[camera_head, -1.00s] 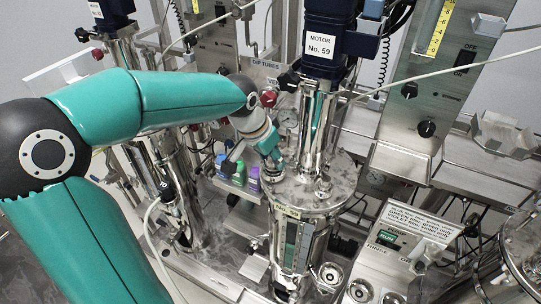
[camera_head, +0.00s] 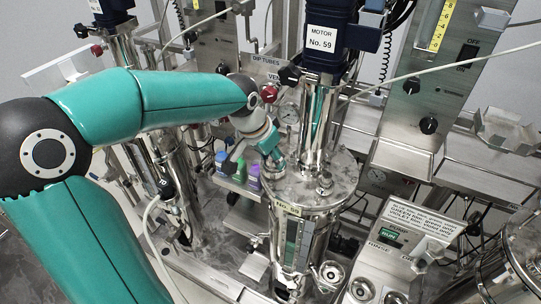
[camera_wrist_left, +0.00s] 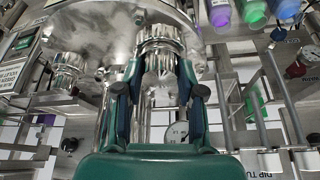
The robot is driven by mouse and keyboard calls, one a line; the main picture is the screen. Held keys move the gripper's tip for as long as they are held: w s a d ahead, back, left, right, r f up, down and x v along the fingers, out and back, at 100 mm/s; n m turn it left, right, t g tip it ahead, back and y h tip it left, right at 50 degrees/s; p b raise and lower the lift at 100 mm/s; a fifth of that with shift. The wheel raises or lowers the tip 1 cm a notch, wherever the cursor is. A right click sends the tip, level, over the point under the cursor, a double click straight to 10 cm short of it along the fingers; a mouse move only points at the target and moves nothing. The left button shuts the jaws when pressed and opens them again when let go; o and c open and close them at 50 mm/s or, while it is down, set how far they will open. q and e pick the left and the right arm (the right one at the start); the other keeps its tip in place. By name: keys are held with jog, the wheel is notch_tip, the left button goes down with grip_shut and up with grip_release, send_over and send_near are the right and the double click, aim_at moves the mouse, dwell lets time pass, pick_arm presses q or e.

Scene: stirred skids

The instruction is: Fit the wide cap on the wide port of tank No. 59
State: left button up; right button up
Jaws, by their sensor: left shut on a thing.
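Tank No. 59 stands in the middle of the head view, with its round steel lid (camera_head: 340,170) and a number label (camera_head: 290,209). My left gripper (camera_head: 278,164) is over the left rim of this lid. In the left wrist view its two fingers (camera_wrist_left: 160,90) are shut on a shiny steel piece, which looks like the wide cap (camera_wrist_left: 160,75). A ribbed steel collar (camera_wrist_left: 160,38) on the lid lines up with it. I cannot tell whether the cap is seated or only close. Another ribbed fitting (camera_wrist_left: 66,72) is on the lid. My right gripper is not in view.
The motor (camera_head: 322,38) and its steel column (camera_head: 317,125) rise close to the right of my gripper. Coloured bottles (camera_head: 240,172) stand behind and left of it. A pressure gauge (camera_head: 289,114) is behind the lid. A control box (camera_head: 405,240) stands front right.

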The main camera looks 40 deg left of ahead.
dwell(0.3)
pick_arm(q)
jog(key=o, duration=1.6)
jog(key=shift+c, duration=0.2)
jog(key=shift+r+p, duration=3.05)
jog(key=shift+r, duration=1)
jog(key=shift+s+f, duration=0.1)
